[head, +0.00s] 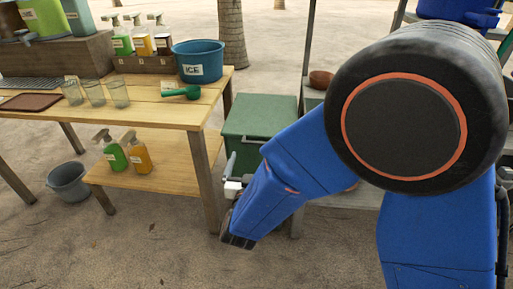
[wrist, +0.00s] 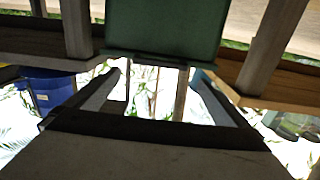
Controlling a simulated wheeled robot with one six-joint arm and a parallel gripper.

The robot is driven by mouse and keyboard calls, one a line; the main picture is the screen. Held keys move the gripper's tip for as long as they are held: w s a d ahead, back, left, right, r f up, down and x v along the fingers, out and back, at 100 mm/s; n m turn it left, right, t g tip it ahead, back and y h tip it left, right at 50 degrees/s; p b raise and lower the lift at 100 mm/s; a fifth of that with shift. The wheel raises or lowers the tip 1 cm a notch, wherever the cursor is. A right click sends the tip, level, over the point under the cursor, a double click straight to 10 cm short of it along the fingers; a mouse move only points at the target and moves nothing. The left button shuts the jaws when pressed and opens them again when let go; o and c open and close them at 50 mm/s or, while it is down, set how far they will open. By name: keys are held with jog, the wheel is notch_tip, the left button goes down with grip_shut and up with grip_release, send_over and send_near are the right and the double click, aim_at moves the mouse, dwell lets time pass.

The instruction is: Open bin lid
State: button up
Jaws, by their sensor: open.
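The green bin (head: 240,158) stands beside the wooden table in the head view, partly hidden by my blue arm. Its green lid (head: 262,109) looks shut. In the wrist view, which appears upside down, a green face of the bin (wrist: 163,25) fills the top middle, with a dark edge along its lower side. My gripper (wrist: 155,80) is open and empty there, its two fingers spread toward that edge. I see a gap of bright background between the fingers. In the head view the gripper is low in front of the bin, mostly hidden by my arm; contact cannot be told.
The wooden table (head: 150,100) is left of the bin, with a blue ice tub (head: 200,68), a green scoop (head: 182,92), glasses and pump bottles. Its leg (head: 205,185) stands close to my gripper. A grey bucket (head: 70,182) is at far left. Sandy ground in front is clear.

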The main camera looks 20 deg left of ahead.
aim_at(257, 143)
jog(key=x, duration=0.7)
jog(key=shift+w+a, duration=0.1)
jog(key=shift+w, duration=0.2)
jog(key=c, duration=1.2)
jog(key=shift+r, duration=0.1)
